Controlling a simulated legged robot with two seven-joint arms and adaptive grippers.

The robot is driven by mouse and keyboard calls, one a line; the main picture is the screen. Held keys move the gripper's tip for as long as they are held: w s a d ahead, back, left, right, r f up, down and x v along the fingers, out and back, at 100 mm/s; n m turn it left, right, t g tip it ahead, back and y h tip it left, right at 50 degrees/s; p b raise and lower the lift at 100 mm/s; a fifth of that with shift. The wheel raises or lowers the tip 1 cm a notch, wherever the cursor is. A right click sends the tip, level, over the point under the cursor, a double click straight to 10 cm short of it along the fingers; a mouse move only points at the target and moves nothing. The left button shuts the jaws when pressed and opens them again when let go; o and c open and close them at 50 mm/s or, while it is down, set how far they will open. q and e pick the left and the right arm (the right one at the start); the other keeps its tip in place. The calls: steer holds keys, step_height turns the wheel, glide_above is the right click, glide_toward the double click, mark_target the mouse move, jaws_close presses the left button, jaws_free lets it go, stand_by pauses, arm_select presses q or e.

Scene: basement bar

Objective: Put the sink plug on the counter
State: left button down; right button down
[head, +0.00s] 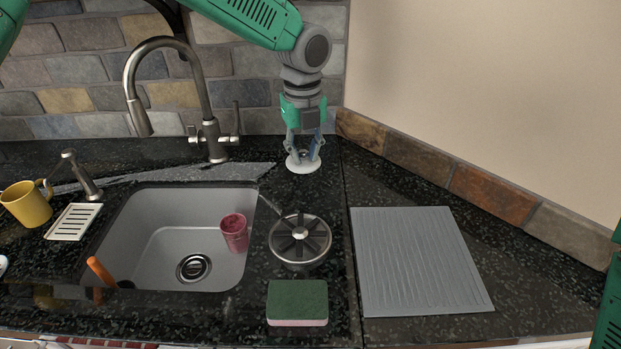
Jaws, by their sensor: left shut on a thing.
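The sink plug, a white disc (303,167), is at the back of the black counter (330,185), right of the faucet. My left gripper (303,153) points down over it and is shut on its upper middle part. The disc lies flat at or just above the counter surface; I cannot tell whether it touches. The fingers hide part of its top. My right gripper is not in view; only a green piece of my right arm shows at the right edge.
The sink (165,228) holds a red cup (235,233) and an orange-handled tool (100,270). A round dark strainer (300,240), a green sponge (297,300) and a grey ridged mat (418,260) lie in front. The faucet (190,95) and a yellow mug (27,204) stand left.

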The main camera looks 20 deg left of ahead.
arm_select(q)
glide_above(301, 196)
steer(key=f, duration=0.5)
steer(key=shift+w+a+f, duration=0.2)
steer(key=shift+f, duration=0.1)
steer(key=f, duration=0.1)
steer(key=d+f, duration=0.1)
steer(key=shift+s+d+f, duration=0.1)
steer(key=shift+s+f, duration=0.1)
steer(key=shift+f, duration=0.2)
steer(key=shift+w+d+f, duration=0.1)
steer(key=shift+d+f, duration=0.1)
steer(key=shift+a, duration=0.25)
steer(key=c, duration=1.4)
jaws_free()
steer(key=shift+a+f, duration=0.1)
steer(key=shift+a, duration=0.1)
steer(key=shift+c, duration=0.2)
steer(key=shift+a, duration=0.15)
